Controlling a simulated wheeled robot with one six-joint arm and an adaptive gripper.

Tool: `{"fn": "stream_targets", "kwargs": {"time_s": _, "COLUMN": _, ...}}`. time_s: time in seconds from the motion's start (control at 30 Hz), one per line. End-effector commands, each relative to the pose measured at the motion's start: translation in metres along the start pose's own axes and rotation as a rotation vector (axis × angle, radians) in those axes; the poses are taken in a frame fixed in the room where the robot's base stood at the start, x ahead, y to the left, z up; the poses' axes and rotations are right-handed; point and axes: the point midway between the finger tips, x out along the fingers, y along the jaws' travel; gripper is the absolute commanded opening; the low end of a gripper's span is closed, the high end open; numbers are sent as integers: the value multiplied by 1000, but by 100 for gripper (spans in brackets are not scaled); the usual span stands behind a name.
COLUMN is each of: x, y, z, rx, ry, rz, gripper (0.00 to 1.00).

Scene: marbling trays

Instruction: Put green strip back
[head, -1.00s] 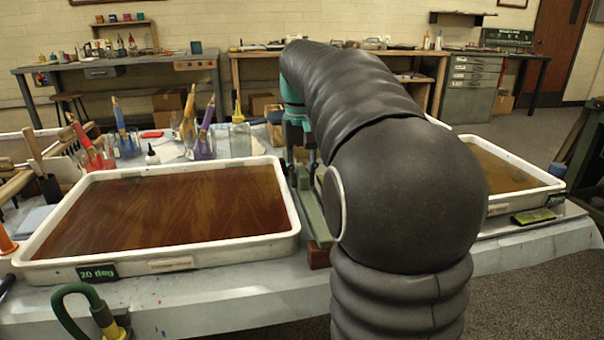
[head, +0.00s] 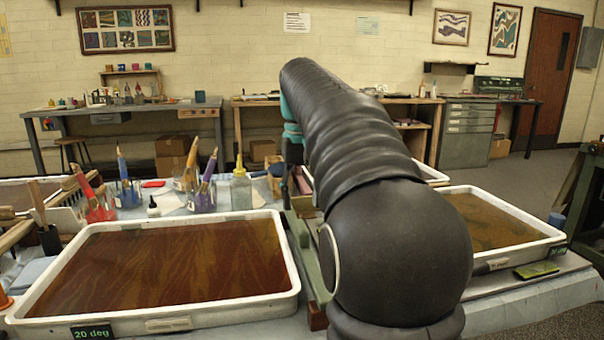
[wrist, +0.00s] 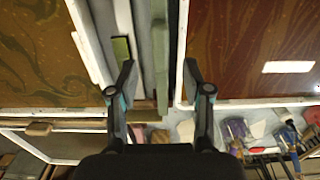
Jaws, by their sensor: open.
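A long pale green strip (wrist: 161,55) runs between the two marbling trays, in the middle of the wrist view. In the head view it shows as a narrow green length (head: 308,250) beside my arm, which hides part of it. My gripper (wrist: 159,82) is open, with one finger on each side of the strip in the wrist view. A smaller yellow-green piece (wrist: 121,48) lies to the left in the wrist view.
The left tray (head: 150,312) holds red-brown liquid, the right tray (head: 500,262) olive-brown liquid. A flat green item (head: 536,270) lies by the right tray's front. Brush jars (head: 203,197) and a clear bottle (head: 241,190) stand behind the left tray.

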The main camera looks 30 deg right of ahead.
Motion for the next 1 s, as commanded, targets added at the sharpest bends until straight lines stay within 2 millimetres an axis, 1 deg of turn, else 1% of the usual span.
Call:
{"fn": "stream_targets", "kwargs": {"time_s": 0.03, "x": -8, "y": 0, "z": -1, "rx": 0, "ry": 3, "rz": 0, "gripper": 50}}
{"fn": "stream_targets", "kwargs": {"time_s": 0.13, "x": -22, "y": 0, "z": -1, "rx": 0, "ry": 2, "rz": 0, "gripper": 50}}
{"fn": "stream_targets", "kwargs": {"time_s": 0.23, "x": -32, "y": 0, "z": -1, "rx": 0, "ry": 1, "rz": 0, "gripper": 50}}
{"fn": "stream_targets", "kwargs": {"time_s": 0.37, "x": -41, "y": 0, "z": 0, "rx": 0, "ry": 1, "rz": 0, "gripper": 50}}
{"fn": "stream_targets", "kwargs": {"time_s": 0.8, "x": -44, "y": 0, "z": 1, "rx": -1, "ry": 2, "rz": 0, "gripper": 50}}
{"fn": "stream_targets", "kwargs": {"time_s": 0.93, "x": -42, "y": -7, "z": 10, "rx": -14, "ry": 21, "rz": 0, "gripper": 50}}
{"fn": "stream_targets", "kwargs": {"time_s": 1.0, "x": -38, "y": -14, "z": 20, "rx": -27, "ry": 44, "rz": 1, "gripper": 50}}
